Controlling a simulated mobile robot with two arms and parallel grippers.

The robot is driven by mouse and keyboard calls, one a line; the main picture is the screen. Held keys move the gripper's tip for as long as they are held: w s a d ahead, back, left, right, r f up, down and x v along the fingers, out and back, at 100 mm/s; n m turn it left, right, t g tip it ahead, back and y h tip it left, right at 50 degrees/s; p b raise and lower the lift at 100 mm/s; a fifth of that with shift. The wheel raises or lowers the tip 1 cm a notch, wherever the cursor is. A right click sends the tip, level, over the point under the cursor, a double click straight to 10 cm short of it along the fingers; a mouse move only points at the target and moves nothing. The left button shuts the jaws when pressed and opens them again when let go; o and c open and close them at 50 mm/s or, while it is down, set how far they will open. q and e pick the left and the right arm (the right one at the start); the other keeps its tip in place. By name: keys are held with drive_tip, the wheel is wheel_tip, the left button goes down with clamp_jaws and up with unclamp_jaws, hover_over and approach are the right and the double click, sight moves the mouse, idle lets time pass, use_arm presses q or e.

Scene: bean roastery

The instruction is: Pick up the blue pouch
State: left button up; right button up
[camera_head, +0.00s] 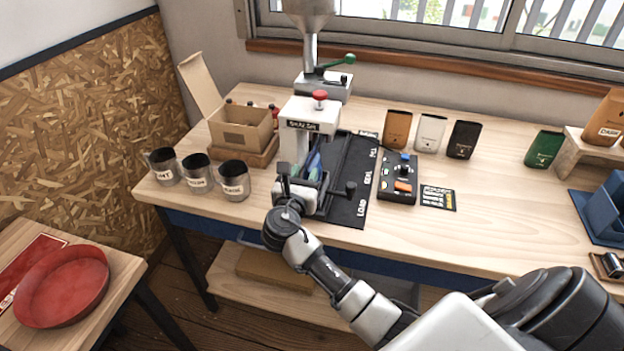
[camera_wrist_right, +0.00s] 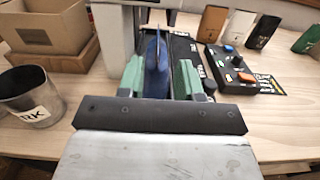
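The blue pouch (camera_head: 313,163) stands upright in the sealing machine (camera_head: 312,125), on the black mat marked LOAD, SEAL and a third word. In the right wrist view the blue pouch (camera_wrist_right: 157,65) appears nearly edge-on. My right gripper (camera_head: 305,177) is at the pouch; in the wrist view its green-padded fingers (camera_wrist_right: 159,78) stand apart, one on each side of it. A narrow gap seems to show beside the pouch, so the fingers look open around it. The lower part of the pouch is partly hidden by the gripper. My left gripper is not in view.
Several labelled metal cups (camera_head: 234,181) and a cardboard box (camera_head: 241,128) stand left of the machine. A control box (camera_head: 398,178) sits to its right. Orange, white, black and green pouches (camera_head: 431,132) stand along the back. A red tray (camera_head: 62,285) lies on the side table.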

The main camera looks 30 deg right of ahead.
sight(310, 159)
drive_tip(key=shift+p+x, duration=0.7)
drive_tip(key=shift+x, duration=2.1)
drive_tip(key=shift+a+r, duration=0.15)
clamp_jaws()
